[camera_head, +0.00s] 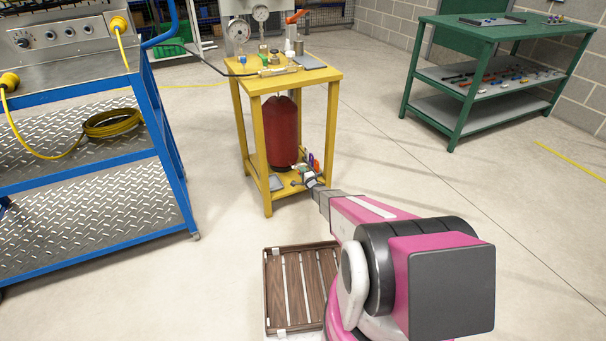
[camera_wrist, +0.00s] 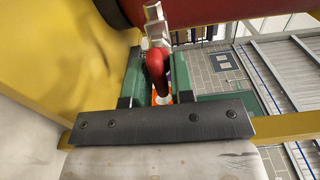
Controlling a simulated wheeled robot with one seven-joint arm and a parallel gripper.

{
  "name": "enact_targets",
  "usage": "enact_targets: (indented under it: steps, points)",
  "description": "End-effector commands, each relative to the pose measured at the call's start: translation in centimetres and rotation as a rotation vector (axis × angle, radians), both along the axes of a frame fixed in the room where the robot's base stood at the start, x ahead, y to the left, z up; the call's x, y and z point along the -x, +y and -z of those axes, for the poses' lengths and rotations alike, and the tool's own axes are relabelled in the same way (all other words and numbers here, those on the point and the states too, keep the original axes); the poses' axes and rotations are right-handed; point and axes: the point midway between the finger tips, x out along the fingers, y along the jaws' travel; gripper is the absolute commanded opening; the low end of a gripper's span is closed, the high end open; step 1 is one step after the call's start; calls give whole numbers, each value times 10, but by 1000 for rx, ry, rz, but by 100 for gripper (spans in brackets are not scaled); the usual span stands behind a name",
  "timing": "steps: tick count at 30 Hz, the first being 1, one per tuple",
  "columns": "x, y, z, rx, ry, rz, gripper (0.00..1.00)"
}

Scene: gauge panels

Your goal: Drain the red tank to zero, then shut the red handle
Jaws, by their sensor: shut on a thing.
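The red tank (camera_head: 283,135) stands upright on the lower shelf of a yellow stand (camera_head: 292,80). Its curved side also shows at the top of the wrist view (camera_wrist: 200,10). My gripper (camera_head: 308,177) reaches low to the tank's right foot. In the wrist view my gripper (camera_wrist: 158,77) has its green fingers on either side of the red handle (camera_wrist: 155,62), shut on it. The handle joins a pale metal fitting (camera_wrist: 155,22). In the head view my gripper mostly hides this handle. Two round dials (camera_head: 238,30) stand above the stand's top; their readings are too small to tell.
An orange lever (camera_head: 297,16) sits at the top of the panel. A blue cart (camera_head: 160,130) is at left, a green bench (camera_head: 480,70) at right. A slatted wooden crate (camera_head: 292,288) lies in front.

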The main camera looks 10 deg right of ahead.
Motion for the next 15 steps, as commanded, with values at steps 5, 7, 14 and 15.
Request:
enact_targets:
  steps: [5, 7, 14, 15]
  points:
    - [0, -1, 1, 1, 2, 2, 38]
    - [0, -1, 1, 1, 2, 1, 38]
    - [2, -1, 0, 1, 1, 1, 38]
    - [3, -1, 0, 1, 1, 1, 38]
